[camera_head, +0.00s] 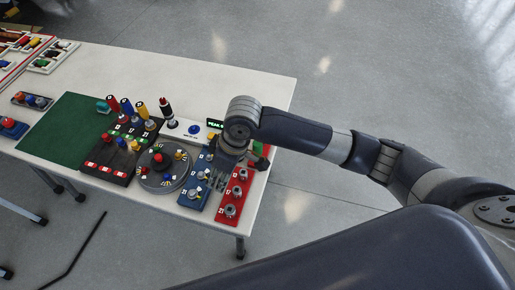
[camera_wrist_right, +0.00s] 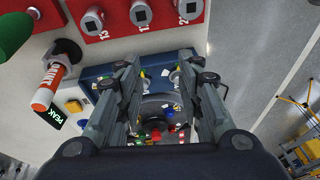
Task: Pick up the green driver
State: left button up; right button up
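In the head view, a teal-green handle (camera_head: 103,106) shows at the left end of the row of upright drivers, beside the red driver (camera_head: 113,104). Another green piece (camera_head: 257,148) shows partly behind my right wrist. A large green rounded end also enters the right wrist view (camera_wrist_right: 12,34) at the upper left, cut off by the edge. I cannot tell which is the green driver. My right gripper (camera_head: 220,178) is over the blue panel (camera_head: 195,191), far right of the teal handle. Its fingers are apart and empty in the right wrist view (camera_wrist_right: 160,64). My left gripper is not in view.
A blue driver (camera_head: 127,107), a yellow driver (camera_head: 142,110) and a black-and-red tool (camera_head: 166,108) stand upright. A round grey dial (camera_head: 157,181) and a red panel with knobs (camera_head: 225,195) flank the blue panel. The green mat (camera_head: 65,130) is bare.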

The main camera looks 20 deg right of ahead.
aim_at(257, 143)
jog(key=w+d+r+h, duration=0.1)
jog(key=w+d+r, duration=0.1)
jog(key=d, duration=0.2)
jog(key=w+d+r+m+h, duration=0.1)
jog(key=w+d+r, duration=0.1)
jog(key=w+d, duration=0.1)
jog(key=w+d+r+m+h, duration=0.1)
jog(key=w+d+r, duration=0.1)
jog(key=d, duration=0.3)
jog(key=shift+w+d+r+g, duration=0.3)
jog(key=shift+w+r+g, duration=0.1)
jog(key=shift+w, duration=0.25)
jog(key=shift+d+f, duration=0.1)
jog(key=shift+f, duration=0.2)
notch_tip(257, 143, down, 5)
jog(key=shift+r+p, duration=0.2)
jog(key=shift+p, duration=0.35)
jog(key=shift+s+f+p, duration=0.1)
jog(key=shift+f+p, duration=0.25)
jog(key=shift+f, duration=0.25)
notch_tip(257, 143, down, 4)
jog(key=shift+s+r+p, duration=0.1)
jog(key=shift+r+p, duration=0.1)
jog(key=shift+p, duration=0.3)
jog(key=shift+f, duration=0.35)
jog(key=c, duration=0.8)
